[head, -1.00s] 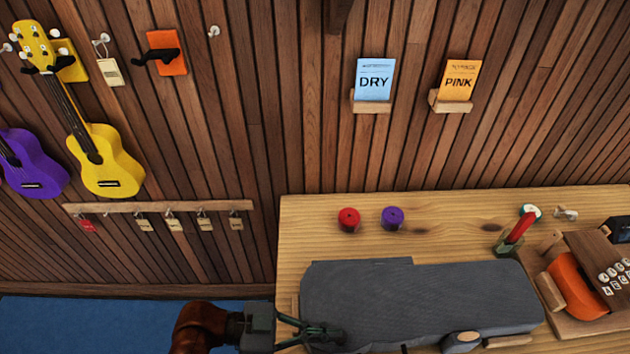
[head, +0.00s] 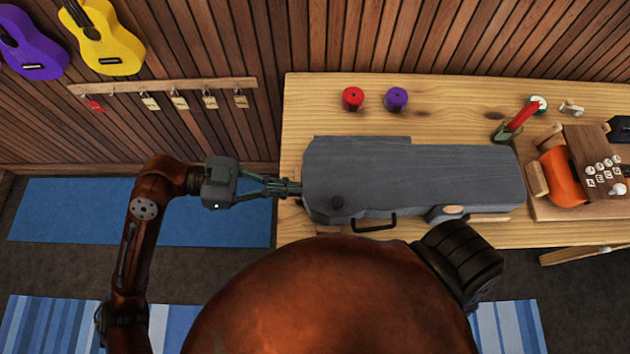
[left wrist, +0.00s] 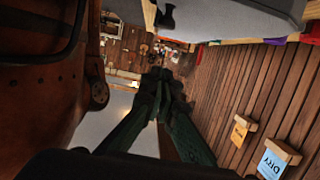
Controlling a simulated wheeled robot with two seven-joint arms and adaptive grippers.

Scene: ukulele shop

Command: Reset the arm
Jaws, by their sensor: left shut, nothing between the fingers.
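My left gripper (head: 292,188) is in the head view at the left end of a closed grey ukulele case (head: 420,175). Its fingers are together with nothing between them, and the tips are right by the case's left edge; I cannot tell whether they touch it. The left arm bends up from the lower left and reaches right. In the left wrist view the closed fingers (left wrist: 160,78) meet near the middle, and part of the grey case (left wrist: 235,18) shows at the top. My right gripper is not in view.
The case lies on a wooden bench (head: 450,95). Behind it stand a red spool (head: 353,98) and a purple spool (head: 396,98). An orange ukulele body (head: 567,178) is at the right. A tag rail (head: 165,85) is on the wall; blue mat (head: 60,215) lies below.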

